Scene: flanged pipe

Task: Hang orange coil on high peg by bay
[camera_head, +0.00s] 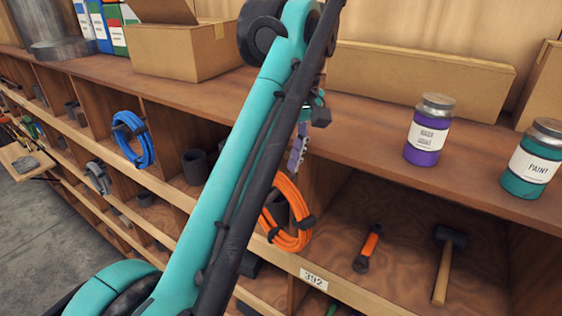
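The orange coil (297,238), bound with dark ties, hangs upright in front of the bay openings near the label 392, just right of my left arm. The arm covers part of its left side. What holds its top is hidden, so I cannot tell whether a peg or anything else bears it. No high peg shows clearly. My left arm crosses the view from bottom left to top middle. Small teal, dark and purplish parts, seemingly of my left gripper (301,148), show beside the arm above the coil; the fingers are mostly hidden. My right gripper is out of view.
A blue coil (134,139) hangs at the left. A purple jar (429,130), a teal paint jar (533,160) and cardboard boxes (185,48) stand on the shelf top.

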